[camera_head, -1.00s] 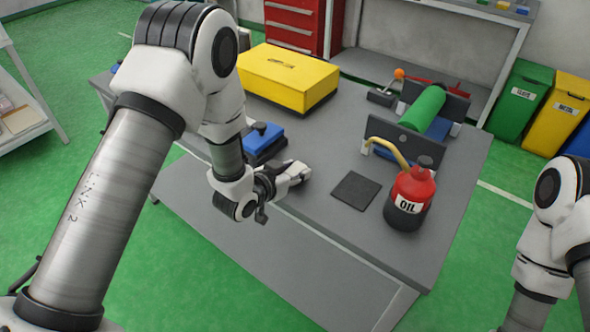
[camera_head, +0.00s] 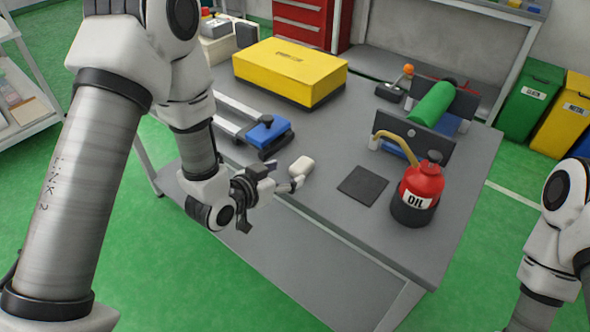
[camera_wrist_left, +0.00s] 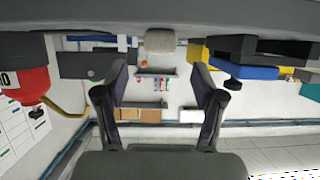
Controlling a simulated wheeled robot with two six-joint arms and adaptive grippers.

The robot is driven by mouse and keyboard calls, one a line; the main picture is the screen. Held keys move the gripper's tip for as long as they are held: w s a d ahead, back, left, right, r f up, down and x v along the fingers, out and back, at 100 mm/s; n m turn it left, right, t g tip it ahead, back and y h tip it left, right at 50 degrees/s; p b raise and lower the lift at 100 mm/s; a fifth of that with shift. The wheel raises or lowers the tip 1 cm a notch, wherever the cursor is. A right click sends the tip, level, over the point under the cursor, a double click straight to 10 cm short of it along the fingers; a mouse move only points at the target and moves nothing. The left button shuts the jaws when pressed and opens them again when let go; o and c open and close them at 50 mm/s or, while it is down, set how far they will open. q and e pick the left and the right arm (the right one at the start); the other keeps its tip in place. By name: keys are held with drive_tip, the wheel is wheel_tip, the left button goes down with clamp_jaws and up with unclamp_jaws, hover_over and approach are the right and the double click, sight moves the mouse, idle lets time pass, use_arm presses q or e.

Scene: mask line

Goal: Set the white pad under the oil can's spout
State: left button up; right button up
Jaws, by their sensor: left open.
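The white pad (camera_head: 301,166) lies on the grey table near its front edge, left of a dark square mat (camera_head: 362,186). It also shows in the left wrist view, at top centre (camera_wrist_left: 160,40). The oil can (camera_head: 420,186) is red with a black base and stands right of the mat. Its yellow spout (camera_head: 398,142) curves out to the left and back. My left gripper (camera_head: 276,182) is open and empty, just left of the pad and apart from it. In the wrist view the pad lies beyond the spread fingers. My right gripper is out of view.
A blue block on a black base (camera_head: 268,133) is behind the pad. A yellow box (camera_head: 290,72) stands farther back. A green roller (camera_head: 433,103) sits between grey plates behind the oil can. The table between pad and mat is clear.

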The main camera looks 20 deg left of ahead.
sight(299, 166)
use_arm(q)
drive_tip(key=b, duration=0.3)
drive_tip(key=shift+s+a+f+b, duration=0.15)
drive_tip(key=shift+s+b, duration=0.1)
drive_tip(key=shift+b, duration=0.15)
drive_tip(key=shift+w+r, duration=0.25)
drive_tip(key=shift+r, duration=0.05)
drive_tip(key=p+x, duration=0.1)
drive_tip(key=x, duration=0.6)
drive_tip(key=shift+w, duration=0.1)
drive_tip(key=c, duration=1.1)
